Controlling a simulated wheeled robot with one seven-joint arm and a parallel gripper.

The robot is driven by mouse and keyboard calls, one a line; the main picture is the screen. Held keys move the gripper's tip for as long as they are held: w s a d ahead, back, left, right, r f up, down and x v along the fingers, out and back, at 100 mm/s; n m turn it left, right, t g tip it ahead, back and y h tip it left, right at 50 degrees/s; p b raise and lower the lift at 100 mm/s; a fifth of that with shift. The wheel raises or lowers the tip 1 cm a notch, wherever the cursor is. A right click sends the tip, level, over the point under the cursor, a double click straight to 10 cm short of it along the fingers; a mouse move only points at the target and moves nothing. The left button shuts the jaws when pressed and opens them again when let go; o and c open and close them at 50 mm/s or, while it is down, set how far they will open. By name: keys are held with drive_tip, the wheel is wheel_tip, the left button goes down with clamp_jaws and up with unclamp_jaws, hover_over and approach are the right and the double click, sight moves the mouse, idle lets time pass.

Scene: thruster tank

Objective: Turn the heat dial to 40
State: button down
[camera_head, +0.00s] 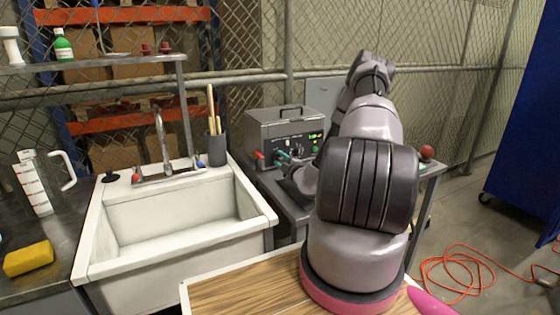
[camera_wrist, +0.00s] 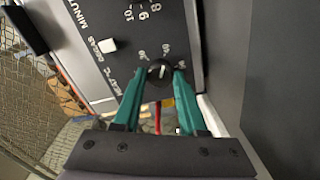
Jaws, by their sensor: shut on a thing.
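The heat dial (camera_wrist: 159,69) is a small black knob with a pale pointer mark, on the dark control panel (camera_wrist: 168,22) beside the "HEAT °C" lettering. My gripper (camera_wrist: 160,77) has its teal fingers closed on the two sides of the dial. The scale numbers around the dial are too blurred to read surely. In the head view, my gripper (camera_head: 283,156) reaches the front panel of the grey metal tank (camera_head: 270,127), and the dial itself is hidden or too small to make out. The tank has a small green display (camera_head: 315,137), whose digits I cannot read surely.
A white switch (camera_wrist: 108,46) sits beside the dial on the panel. A red-handled part (camera_head: 259,156) is at the tank's lower left. A white sink (camera_head: 170,221) with a tap lies left of the tank.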

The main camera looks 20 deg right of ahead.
drive_tip(key=shift+f, duration=0.1)
idle(0.3)
drive_tip(key=shift+c, duration=2.2)
unclamp_jaws()
drive_tip(key=shift+s, duration=0.1)
drive_tip(key=s, duration=1)
drive_tip(key=shift+s+d, duration=0.25)
drive_tip(key=shift+s, duration=0.1)
drive_tip(key=shift+r, duration=0.2)
